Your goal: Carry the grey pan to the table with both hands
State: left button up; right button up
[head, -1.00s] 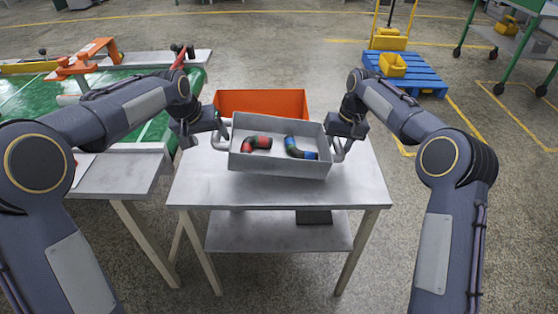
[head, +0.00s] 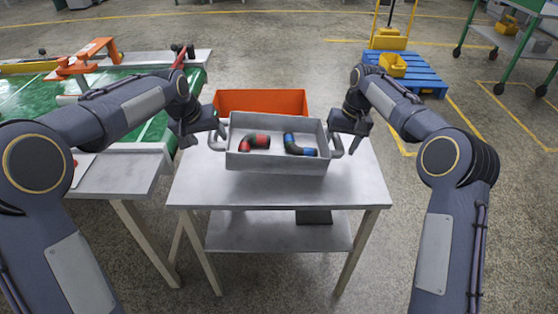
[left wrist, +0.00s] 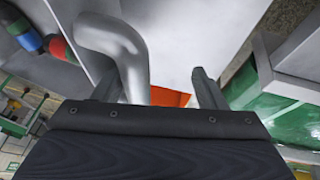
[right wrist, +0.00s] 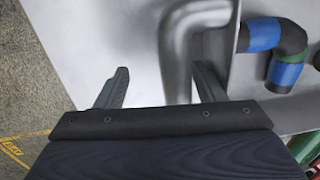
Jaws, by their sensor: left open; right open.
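The grey pan (head: 275,163) stands on the metal table (head: 280,188), with a curved pipe handle at each end. Inside it lie two bent dark hose pieces, one with red and green bands (head: 254,142) and one with blue and green bands (head: 298,147). My left gripper (head: 205,133) is open at the left handle; in the left wrist view this handle (left wrist: 122,45) lies between the fingers, closer to the left one. My right gripper (head: 347,137) is open at the right handle; in the right wrist view this handle (right wrist: 178,50) lies between the fingers, closer to the right one.
An orange bin (head: 262,100) stands just behind the pan. A bench with a green top (head: 130,120) adjoins on the left. A dark flat item (head: 314,217) lies on the table's lower shelf. A blue pallet with yellow bins (head: 415,80) is at the back right.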

pick_arm(q)
jog(key=shift+d+r, duration=0.1)
jog(key=shift+d, duration=0.35)
pick_arm(e)
notch_tip(320, 180, up, 7)
jog(key=shift+d, duration=0.4)
pick_arm(q)
jog(key=shift+a, duration=0.1)
notch_tip(320, 180, up, 9)
jog(key=p, duration=0.8)
pick_arm(e)
notch_tip(320, 180, up, 8)
jog(key=shift+f, duration=0.15)
pick_arm(q)
jog(key=shift+r, duration=0.1)
pick_arm(e)
jog(key=shift+d, duration=0.1)
pick_arm(q)
notch_tip(320, 180, up, 11)
jog(key=p, duration=1.1)
jog(key=shift+r, duration=0.15)
pick_arm(e)
notch_tip(320, 180, up, 9)
dwell(0.5)
